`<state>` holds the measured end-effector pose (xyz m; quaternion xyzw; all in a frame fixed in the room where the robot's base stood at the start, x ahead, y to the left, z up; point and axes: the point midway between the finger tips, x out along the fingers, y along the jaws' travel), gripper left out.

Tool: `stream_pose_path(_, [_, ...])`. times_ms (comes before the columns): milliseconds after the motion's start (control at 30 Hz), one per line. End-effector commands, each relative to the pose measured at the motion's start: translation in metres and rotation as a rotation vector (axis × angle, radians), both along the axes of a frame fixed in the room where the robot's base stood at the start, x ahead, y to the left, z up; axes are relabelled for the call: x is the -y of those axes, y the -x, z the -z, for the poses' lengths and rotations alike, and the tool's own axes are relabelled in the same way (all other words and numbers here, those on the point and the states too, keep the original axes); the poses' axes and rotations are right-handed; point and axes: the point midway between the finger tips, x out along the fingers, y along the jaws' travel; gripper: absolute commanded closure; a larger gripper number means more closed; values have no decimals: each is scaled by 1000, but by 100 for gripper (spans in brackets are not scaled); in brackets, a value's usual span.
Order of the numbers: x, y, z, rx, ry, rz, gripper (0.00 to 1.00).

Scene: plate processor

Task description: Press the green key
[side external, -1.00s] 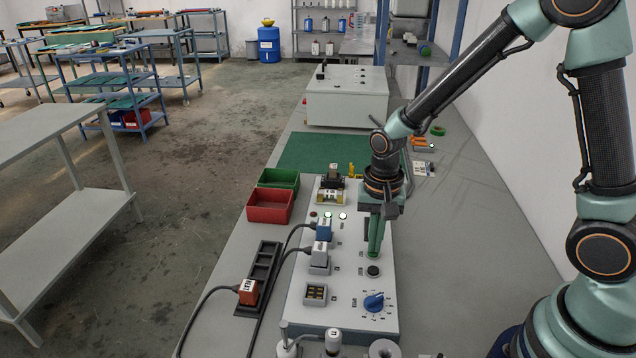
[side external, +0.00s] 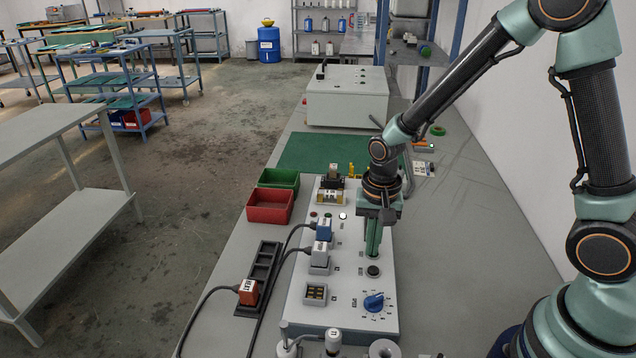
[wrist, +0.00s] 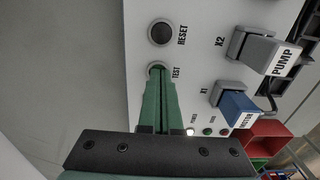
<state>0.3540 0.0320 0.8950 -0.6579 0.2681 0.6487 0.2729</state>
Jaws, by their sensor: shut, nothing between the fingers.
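The grey control panel (side external: 345,287) lies on the bench. My gripper (side external: 373,256) is shut and empty, its green fingers pointing down at the panel. In the wrist view, the fingertips (wrist: 158,74) are over the round key labelled TEST (wrist: 157,65). Only the rim of that key shows, and its colour is mostly hidden by the green fingers. I cannot tell whether they touch it or whether it is pushed in. The dark RESET key (wrist: 161,32) is beside it and uncovered.
A blue plug (side external: 324,229) and a grey plug (side external: 320,254) with cables stand on the panel left of my gripper. A blue dial (side external: 374,302) is nearer the camera. A white lamp (side external: 343,216) is lit. Red (side external: 268,206) and green (side external: 279,178) bins stand left.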

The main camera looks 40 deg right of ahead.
Motion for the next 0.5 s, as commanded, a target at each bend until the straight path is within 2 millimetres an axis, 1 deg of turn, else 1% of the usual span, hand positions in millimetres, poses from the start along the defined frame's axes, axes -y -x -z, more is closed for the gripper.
stream_pose_path(33, [1, 5, 0, -16, 1, 1, 100])
stream_pose_path(167, [1, 4, -19, -10, 1, 1, 100])
stream_pose_path(300, [0, 0, -50, 2, -1, 0, 100])
stream_pose_path(500, [0, 0, -94, 3, 0, 0, 100])
